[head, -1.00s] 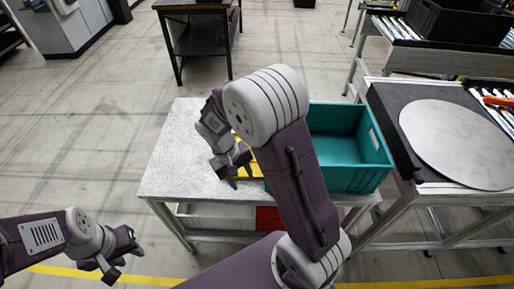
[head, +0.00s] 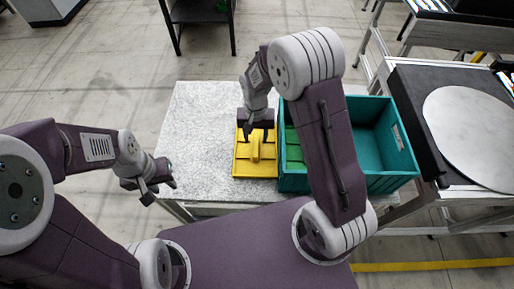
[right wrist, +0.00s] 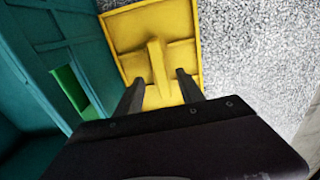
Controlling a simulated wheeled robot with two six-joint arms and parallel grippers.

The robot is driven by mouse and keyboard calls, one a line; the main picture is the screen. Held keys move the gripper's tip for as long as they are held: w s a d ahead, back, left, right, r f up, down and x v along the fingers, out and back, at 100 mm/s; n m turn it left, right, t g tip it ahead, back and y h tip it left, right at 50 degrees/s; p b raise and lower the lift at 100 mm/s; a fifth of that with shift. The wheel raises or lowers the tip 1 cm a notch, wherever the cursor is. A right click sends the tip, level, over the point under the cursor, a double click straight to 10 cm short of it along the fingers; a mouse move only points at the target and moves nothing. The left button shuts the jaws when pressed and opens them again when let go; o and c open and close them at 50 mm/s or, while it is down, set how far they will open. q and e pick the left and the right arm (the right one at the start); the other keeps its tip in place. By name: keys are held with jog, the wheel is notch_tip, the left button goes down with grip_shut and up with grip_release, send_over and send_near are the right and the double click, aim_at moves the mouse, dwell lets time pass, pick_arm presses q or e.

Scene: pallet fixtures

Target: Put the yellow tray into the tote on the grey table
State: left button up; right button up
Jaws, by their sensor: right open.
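The yellow tray (head: 241,163) lies on the grey table (head: 196,130), close beside the left wall of the teal tote (head: 374,180). A raised yellow grip bar runs along the middle of the tray, and the tray also shows in the right wrist view (right wrist: 122,33). My right gripper (head: 258,137) is open above the far part of the tray. In the right wrist view its two fingers (right wrist: 160,88) stand apart on either side of the bar's near end. My left gripper (head: 160,190) is left of the table, away from the tray; its fingers look apart.
A green item (head: 291,140) shows inside the tote, partly hidden by my right arm. The left part of the grey table is clear. A black-topped stand with a round grey disc (head: 470,130) is to the right. A dark table (head: 200,12) stands behind.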

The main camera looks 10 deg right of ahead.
aim_at(256, 144)
jog(key=shift+w+f, duration=0.15)
jog(key=shift+f, duration=0.05)
jog(key=f, duration=0.4)
jog(key=shift+s+f, duration=0.25)
jog(key=shift+f, duration=0.05)
jog(key=shift+w+f, duration=0.15)
jog(key=shift+f, duration=0.05)
grip_shut()
